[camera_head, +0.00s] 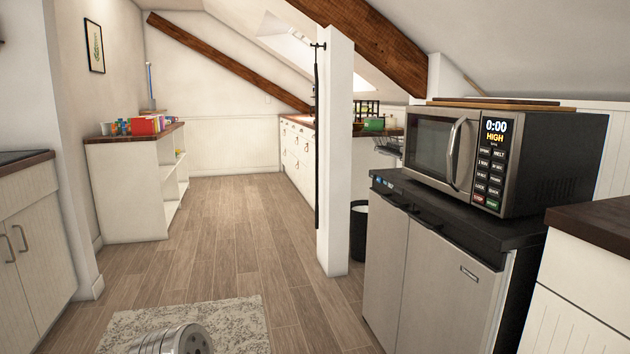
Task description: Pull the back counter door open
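A white counter (297,148) with drawer or door fronts and dark handles runs along the back, partly hidden by the white post. No door on it can be seen standing open. At the left edge, a white cabinet (30,245) has two panelled doors with curved metal handles, both closed. I cannot tell for certain which of these holds the named door. Neither of my grippers shows in this view.
A white post (338,160) stands mid-room. A small fridge (430,270) bearing a microwave (440,150) stands at the right, with a bin (359,230) behind it. A white shelf unit (130,190) is at the left. Wooden floor (235,225) and a rug (235,320) lie open between.

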